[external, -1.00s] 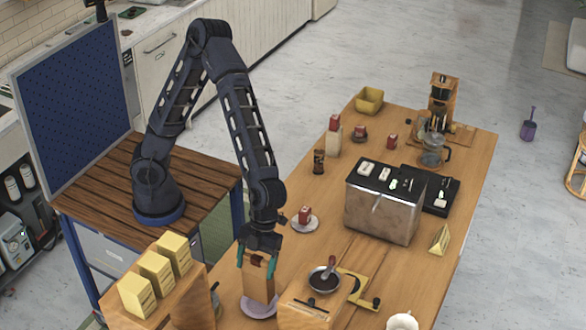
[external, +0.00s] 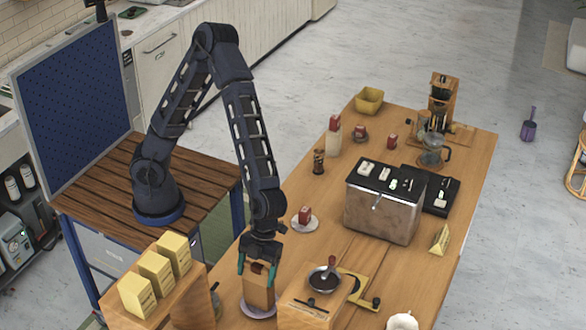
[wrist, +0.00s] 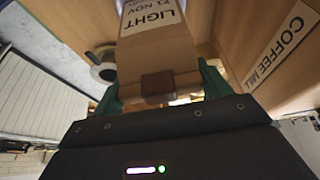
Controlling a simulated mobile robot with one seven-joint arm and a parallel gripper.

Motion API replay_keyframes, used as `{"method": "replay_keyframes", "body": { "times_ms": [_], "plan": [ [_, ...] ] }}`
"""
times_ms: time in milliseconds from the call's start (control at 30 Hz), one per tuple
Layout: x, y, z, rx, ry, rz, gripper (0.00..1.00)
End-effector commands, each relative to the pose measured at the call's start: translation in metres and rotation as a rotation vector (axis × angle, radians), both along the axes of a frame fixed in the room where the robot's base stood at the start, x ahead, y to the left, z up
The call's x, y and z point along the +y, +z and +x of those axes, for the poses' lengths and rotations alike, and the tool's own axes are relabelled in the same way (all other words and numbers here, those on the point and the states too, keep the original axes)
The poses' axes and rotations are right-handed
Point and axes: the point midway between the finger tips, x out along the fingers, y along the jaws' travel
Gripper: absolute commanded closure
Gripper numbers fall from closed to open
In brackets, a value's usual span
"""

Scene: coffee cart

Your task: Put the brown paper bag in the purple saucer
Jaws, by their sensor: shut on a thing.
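The brown paper bag (external: 258,292) is upright between the fingers of my gripper (external: 258,270) in the external view. My gripper is shut on its top, and the bag also shows in the wrist view (wrist: 160,55) with a label reading "LIGHT". The purple saucer (external: 258,313) lies on the table under the bag, its front rim showing. The bag's lower end is over or on the saucer; I cannot tell for sure whether it touches.
A wooden box (external: 310,309) with a dark bowl stands close to the right of the bag. A shelf with yellow packets (external: 156,273) is at the left. A second saucer (external: 305,226) holds a red item behind. The steel machine (external: 382,209) stands further back.

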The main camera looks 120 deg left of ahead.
Motion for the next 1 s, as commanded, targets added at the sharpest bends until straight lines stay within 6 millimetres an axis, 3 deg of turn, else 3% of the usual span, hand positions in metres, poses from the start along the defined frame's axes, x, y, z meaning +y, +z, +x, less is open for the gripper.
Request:
{"method": "replay_keyframes", "body": {
  "times_ms": [33,133,533,1000],
  "plan": [
    [0.000,0.000,0.000,0.000,0.000,0.000,0.20],
    [0.000,0.000,0.000,0.000,0.000,0.000,0.02],
    [0.000,0.007,0.001,-0.002,0.001,0.000,0.02],
    [0.030,0.083,0.001,-0.003,0.005,0.001,0.02]
  ]
}}
